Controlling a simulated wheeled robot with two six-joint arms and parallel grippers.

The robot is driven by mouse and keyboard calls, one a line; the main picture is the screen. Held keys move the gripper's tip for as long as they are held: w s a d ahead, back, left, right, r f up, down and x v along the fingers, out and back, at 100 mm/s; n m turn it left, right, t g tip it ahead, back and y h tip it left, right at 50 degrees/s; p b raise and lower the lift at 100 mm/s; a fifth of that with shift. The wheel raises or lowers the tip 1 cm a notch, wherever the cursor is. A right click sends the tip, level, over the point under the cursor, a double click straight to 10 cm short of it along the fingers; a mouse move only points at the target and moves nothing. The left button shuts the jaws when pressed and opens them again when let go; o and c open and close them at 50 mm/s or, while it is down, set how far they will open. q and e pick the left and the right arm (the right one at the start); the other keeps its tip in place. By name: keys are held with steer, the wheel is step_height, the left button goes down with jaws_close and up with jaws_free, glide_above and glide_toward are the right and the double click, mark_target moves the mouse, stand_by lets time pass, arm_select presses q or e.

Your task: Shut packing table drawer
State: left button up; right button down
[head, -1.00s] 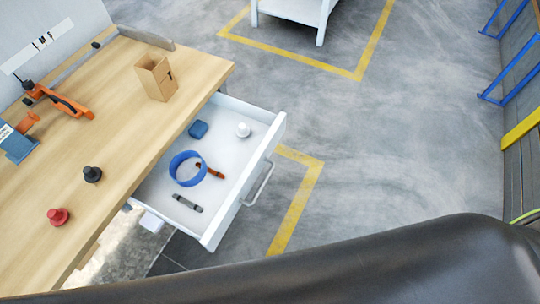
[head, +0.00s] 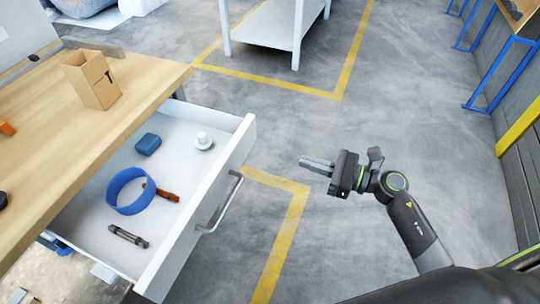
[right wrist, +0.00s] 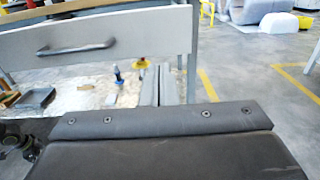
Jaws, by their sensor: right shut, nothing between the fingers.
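The white drawer (head: 234,172) of the wooden packing table (head: 135,105) stands pulled out in the head view. Its grey bar handle (head: 222,203) is on the front panel. In the right wrist view the drawer front (right wrist: 120,38) and its handle (right wrist: 77,47) show ahead, at upper left. My right gripper (head: 304,162) is shut and empty, to the right of the drawer front and apart from it, with its fingers pointing left toward it. My left gripper is not in view.
A cardboard box (head: 91,78) stands on the table. Open floor lies right of the drawer.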

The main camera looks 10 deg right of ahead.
steer(key=p, duration=0.3)
glide_toward(247, 144)
steer(key=x, duration=0.5)
steer(key=shift+a+r, duration=0.2)
steer(key=shift+r, duration=0.05)
steer(key=shift+x, duration=0.8)
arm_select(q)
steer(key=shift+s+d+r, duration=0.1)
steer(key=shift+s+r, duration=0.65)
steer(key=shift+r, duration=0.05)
arm_select(e)
steer(key=shift+f, duration=0.1)
